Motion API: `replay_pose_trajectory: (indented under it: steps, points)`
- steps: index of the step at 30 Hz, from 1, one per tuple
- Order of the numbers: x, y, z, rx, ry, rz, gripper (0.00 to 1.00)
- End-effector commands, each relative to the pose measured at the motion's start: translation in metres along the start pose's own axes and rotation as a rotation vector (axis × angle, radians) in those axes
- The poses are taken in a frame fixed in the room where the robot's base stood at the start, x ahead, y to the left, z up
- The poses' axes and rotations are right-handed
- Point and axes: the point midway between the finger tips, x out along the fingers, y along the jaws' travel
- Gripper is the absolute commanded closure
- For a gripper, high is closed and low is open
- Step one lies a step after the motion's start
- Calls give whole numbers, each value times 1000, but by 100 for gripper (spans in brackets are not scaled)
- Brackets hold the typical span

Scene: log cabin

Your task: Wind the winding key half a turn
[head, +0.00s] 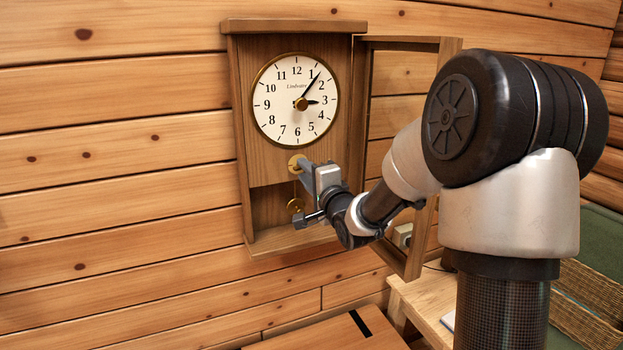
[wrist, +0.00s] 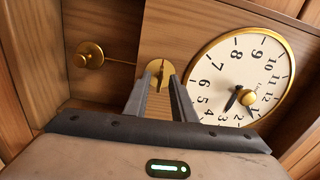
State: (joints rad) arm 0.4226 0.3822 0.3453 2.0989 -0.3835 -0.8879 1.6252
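The wooden wall clock (head: 262,180) has a white dial (head: 275,112) with black numerals and a brass rim. The dial also shows in the wrist view (wrist: 220,75). Below the dial is a round brass fitting (wrist: 158,66) with a thin dark upright line, apparently the winding key seen end-on. My gripper (head: 303,169) reaches it from the front right. In the wrist view, its two grey fingers (wrist: 161,78) stand apart, one on each side of the fitting's middle. I see a gap between them; contact with the key cannot be made out. The fingers partly hide the fitting.
The clock's door frame (head: 448,60) stands open on the right, close beside my arm. A brass pendulum bob (head: 295,206) hangs below the fitting; it also shows in the wrist view (wrist: 89,55). A wooden surface (head: 330,335) lies below. The log wall (head: 110,150) is clear to the left.

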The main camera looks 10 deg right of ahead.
Motion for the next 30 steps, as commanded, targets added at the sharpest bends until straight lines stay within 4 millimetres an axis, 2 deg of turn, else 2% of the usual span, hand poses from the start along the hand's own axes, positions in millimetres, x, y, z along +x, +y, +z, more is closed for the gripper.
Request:
replay_pose_trajectory:
  steps: [5,21,30]
  points:
    - [-21,0,-1,-1,3,1,77]
    - [-150,3,0,-3,2,-1,77]
    - [-170,3,0,-2,0,-2,77]
